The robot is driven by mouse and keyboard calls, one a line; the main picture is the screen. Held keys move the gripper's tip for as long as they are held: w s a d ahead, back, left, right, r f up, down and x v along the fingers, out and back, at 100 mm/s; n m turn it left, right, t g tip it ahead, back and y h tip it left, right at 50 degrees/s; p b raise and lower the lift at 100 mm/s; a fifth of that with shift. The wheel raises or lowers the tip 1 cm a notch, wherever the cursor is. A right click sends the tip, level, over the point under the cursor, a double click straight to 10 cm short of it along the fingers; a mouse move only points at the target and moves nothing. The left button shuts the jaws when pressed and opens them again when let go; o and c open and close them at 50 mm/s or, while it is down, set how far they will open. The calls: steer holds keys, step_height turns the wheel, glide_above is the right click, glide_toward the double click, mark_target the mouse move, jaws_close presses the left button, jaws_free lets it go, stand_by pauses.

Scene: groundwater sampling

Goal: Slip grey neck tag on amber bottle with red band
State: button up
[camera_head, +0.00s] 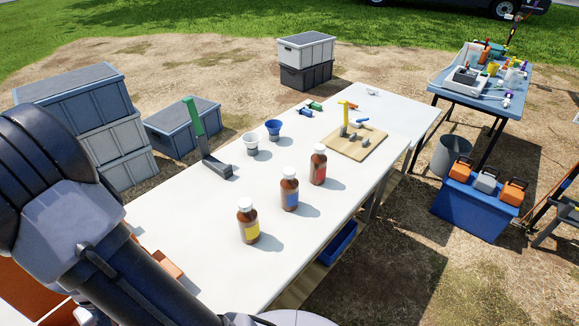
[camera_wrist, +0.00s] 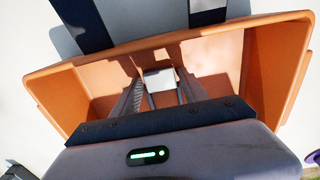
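The amber bottle with the red band (camera_head: 318,170) stands upright on the white table in the head view, white-capped, the farthest of three amber bottles. My gripper (camera_wrist: 160,82) points down into an orange tray (camera_wrist: 245,75) in the wrist view. A small pale grey-white piece (camera_wrist: 160,79), possibly the grey neck tag, shows between its fingertips. The fingers are apart, with the piece close to both; I cannot tell whether they touch it. In the head view my arm hides the gripper and most of the orange tray (camera_head: 168,265).
Amber bottles with a blue band (camera_head: 289,194) and a yellow band (camera_head: 248,229) stand nearer on the white table (camera_head: 215,258). Dark strips cross above the tray in the wrist view.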

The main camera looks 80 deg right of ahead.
steer(key=c, duration=0.6)
step_height(320, 180, up, 6)
steer(key=p, duration=0.5)
steer(key=shift+r, duration=0.1)
